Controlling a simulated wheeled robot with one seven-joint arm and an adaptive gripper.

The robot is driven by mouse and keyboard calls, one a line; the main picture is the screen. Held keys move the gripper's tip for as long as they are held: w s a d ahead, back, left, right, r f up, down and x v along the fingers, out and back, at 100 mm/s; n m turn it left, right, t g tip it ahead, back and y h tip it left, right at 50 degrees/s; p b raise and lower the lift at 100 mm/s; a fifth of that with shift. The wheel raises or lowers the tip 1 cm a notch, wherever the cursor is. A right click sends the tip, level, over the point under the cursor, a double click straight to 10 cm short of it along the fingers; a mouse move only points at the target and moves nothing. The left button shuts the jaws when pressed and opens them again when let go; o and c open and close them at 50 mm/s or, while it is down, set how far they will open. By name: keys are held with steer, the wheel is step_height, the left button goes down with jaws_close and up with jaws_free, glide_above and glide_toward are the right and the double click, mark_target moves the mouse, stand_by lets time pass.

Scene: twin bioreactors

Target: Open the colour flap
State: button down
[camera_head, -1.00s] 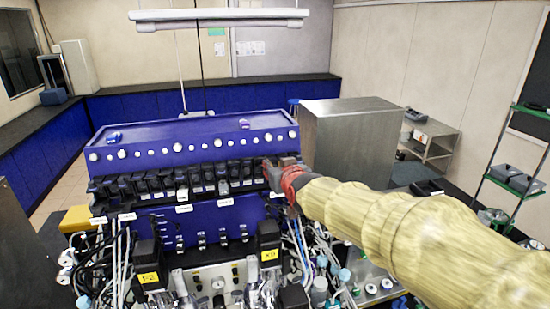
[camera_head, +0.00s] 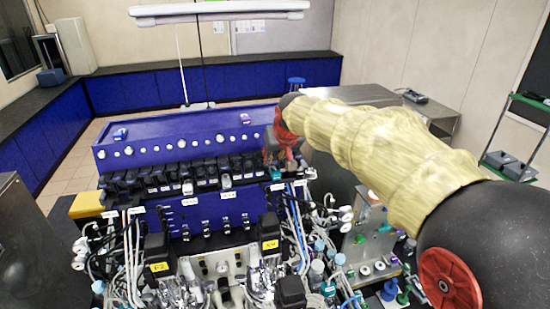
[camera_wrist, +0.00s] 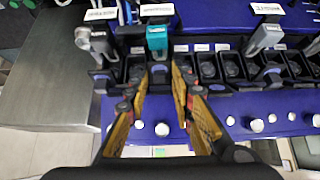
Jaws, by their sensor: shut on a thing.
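The colour flap is a teal piece (camera_wrist: 157,38) on a black module in the pump row, at top centre in the wrist view. It also shows as a small teal spot (camera_head: 277,174) in the head view. My gripper (camera_wrist: 164,68) has its yellow-padded fingers on either side of this module's black part, just below the teal face. It is shut on the flap; the exact contact is hard to see. In the head view my gripper (camera_head: 278,160) is at the right end of the black row, its fingertips partly hidden.
The blue bioreactor housing (camera_head: 185,135) lies behind the row. Tubes (camera_head: 300,225) and bottles crowd the front right. A steel cabinet (camera_head: 365,97) stands behind my arm.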

steer(key=g, duration=0.2)
steer(key=w+r+g+h, duration=0.1)
steer(key=g, duration=0.1)
steer(key=shift+a, duration=0.1)
steer(key=shift+g, duration=0.4)
stand_by(0.3)
steer(key=c, duration=1.8)
jaws_free()
steer(key=shift+c, duration=0.2)
steer(key=v, duration=1.2)
steer(key=shift+w+a, duration=0.1)
steer(key=shift+w, duration=0.05)
